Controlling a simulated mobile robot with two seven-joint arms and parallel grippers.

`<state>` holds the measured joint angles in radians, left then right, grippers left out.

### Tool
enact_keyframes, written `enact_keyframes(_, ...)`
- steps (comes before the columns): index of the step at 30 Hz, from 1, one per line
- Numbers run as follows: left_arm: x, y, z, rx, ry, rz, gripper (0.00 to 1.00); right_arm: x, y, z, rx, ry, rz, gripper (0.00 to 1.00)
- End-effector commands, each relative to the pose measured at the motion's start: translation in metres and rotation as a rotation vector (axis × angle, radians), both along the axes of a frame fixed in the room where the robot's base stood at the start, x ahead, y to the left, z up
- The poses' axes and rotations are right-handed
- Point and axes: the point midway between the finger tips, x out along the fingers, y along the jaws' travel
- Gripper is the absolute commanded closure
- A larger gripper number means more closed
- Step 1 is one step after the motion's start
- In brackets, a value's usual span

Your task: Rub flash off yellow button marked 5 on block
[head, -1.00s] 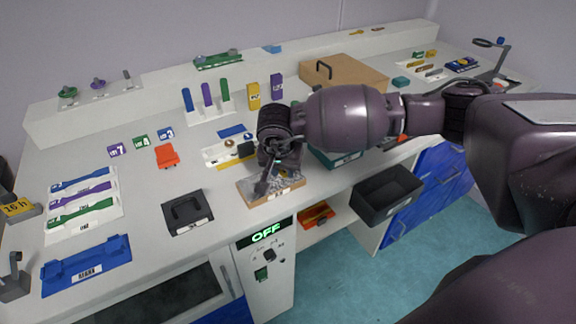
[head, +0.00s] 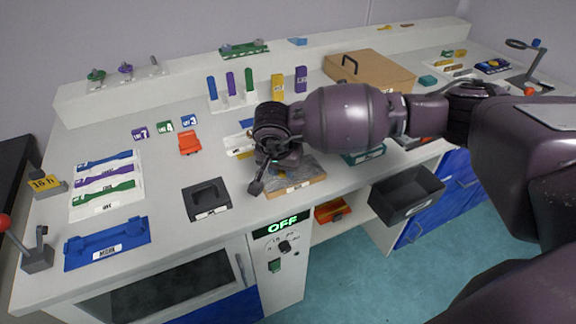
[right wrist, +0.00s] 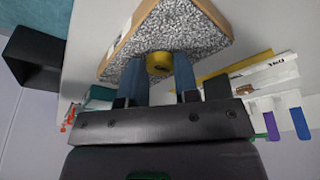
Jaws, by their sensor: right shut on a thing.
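My right gripper (head: 262,180) is at the left end of the block, with its fingers pointing down. In the right wrist view, its two blue fingers (right wrist: 160,78) are shut on the yellow button (right wrist: 159,64). A dark mark shows on the button, but I cannot read it. The block (head: 303,177) has a speckled grey top and wooden sides and lies near the table's front edge. In the right wrist view, the block (right wrist: 175,25) lies beyond the button; I cannot tell whether they touch. My left gripper is not in view.
A dark square tray (head: 207,208) lies left of the block. A black bin (head: 432,196) sits to the right. A white and yellow holder (head: 238,150) lies behind my gripper. A blue rack (head: 80,249) is at the front left. The table left of the dark tray has free room.

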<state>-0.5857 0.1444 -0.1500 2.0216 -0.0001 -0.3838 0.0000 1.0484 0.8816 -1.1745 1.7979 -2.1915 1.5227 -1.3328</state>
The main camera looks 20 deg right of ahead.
Motion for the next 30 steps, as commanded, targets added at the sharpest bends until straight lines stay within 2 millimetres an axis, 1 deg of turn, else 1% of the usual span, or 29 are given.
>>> enact_keyframes(4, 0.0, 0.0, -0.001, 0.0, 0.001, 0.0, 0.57, 0.0, 0.005, 0.0, -0.001, -0.001, 0.0, 0.9)
enact_keyframes(15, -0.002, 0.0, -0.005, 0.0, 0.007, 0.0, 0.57, -0.001, 0.031, -0.002, 0.0, -0.001, 0.0, 0.9)
enact_keyframes(18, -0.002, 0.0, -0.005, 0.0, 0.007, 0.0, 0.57, -0.001, 0.035, -0.003, -0.001, -0.001, 0.0, 0.9)
enact_keyframes(23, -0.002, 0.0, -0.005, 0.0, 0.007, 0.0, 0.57, -0.001, 0.032, -0.003, -0.001, 0.0, -0.001, 0.9)
enact_keyframes(30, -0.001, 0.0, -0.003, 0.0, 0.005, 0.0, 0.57, -0.001, 0.015, -0.002, -0.003, 0.0, -0.004, 0.9)
